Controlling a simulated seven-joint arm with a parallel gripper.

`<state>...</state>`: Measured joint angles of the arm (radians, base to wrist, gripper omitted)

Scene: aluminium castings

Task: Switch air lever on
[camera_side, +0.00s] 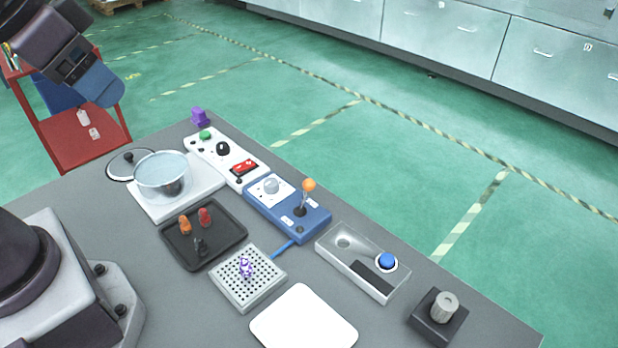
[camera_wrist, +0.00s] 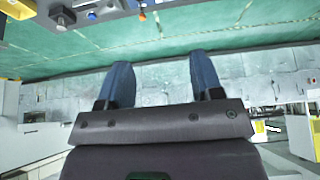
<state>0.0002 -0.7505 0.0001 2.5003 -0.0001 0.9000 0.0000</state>
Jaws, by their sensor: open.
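The lever with an orange ball knob (camera_side: 309,185) stands on the right part of a blue box (camera_side: 262,206) in the side view. Its thin shaft rises from a dark round base, close to upright with a slight lean. I cannot tell its on or off position. The knob also shows small at the top of the wrist view (camera_wrist: 142,17). My gripper (camera_side: 98,88) is high at the upper left of the side view, far from the lever. In the wrist view its blue fingers (camera_wrist: 162,78) are apart with nothing between them.
A white panel (camera_side: 222,160) with a red switch and black knob adjoins the blue box. A grey block with a blue button (camera_side: 387,261), a pot (camera_side: 162,178), a black tray (camera_side: 172,235) and a perforated block (camera_side: 247,290) share the table. A red cart (camera_side: 75,140) stands behind.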

